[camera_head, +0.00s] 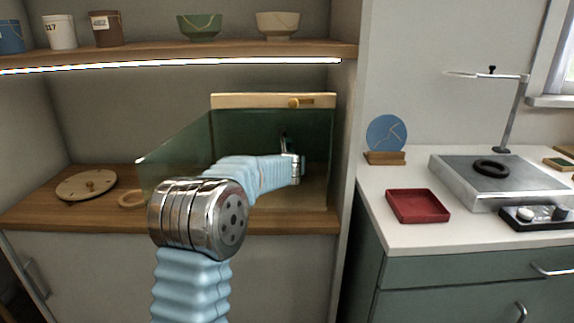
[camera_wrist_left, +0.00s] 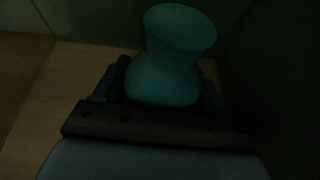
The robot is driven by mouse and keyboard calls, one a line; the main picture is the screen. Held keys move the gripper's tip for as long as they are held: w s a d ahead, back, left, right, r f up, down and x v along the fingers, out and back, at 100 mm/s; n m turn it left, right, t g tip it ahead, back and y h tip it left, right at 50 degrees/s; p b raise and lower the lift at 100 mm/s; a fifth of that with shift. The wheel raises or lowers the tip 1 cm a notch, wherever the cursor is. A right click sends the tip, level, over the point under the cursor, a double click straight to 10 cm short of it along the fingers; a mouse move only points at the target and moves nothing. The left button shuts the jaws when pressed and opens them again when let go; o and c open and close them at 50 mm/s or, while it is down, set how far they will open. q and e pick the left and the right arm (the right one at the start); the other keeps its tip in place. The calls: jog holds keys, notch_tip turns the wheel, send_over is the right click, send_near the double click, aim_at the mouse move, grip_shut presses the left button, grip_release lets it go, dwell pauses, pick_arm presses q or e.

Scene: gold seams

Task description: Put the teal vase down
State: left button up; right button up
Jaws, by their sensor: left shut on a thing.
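The teal vase (camera_wrist_left: 178,45) shows in the dim left wrist view, with a flared rim, a narrow neck and a rounder body. My left gripper (camera_wrist_left: 162,88) is shut on its body, one finger on each side. The vase's foot is hidden, so I cannot tell whether it touches the surface below. In the head view my left arm reaches into a dark green glass-walled box (camera_head: 240,135) on the wooden counter (camera_head: 90,208); the arm hides the vase there. My right gripper is in neither view.
A wooden rail with a knob (camera_head: 293,103) tops the box. A round wooden lid (camera_head: 86,185) and a wooden ring (camera_head: 131,199) lie left of it. A shelf (camera_head: 180,54) with bowls and pots hangs above. A red tray (camera_head: 418,206) stands on the right worktop.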

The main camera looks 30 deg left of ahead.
pick_arm(q)
jog(key=o, duration=1)
jog(key=shift+f, duration=0.2)
jog(key=shift+c, duration=0.2)
jog(key=o, duration=0.4)
jog(key=shift+r, duration=0.1)
jog(key=shift+o, duration=0.2)
jog(key=shift+r, duration=0.25)
jog(key=b+v, duration=0.1)
jog(key=v, duration=1.1)
jog(key=shift+f, duration=0.15)
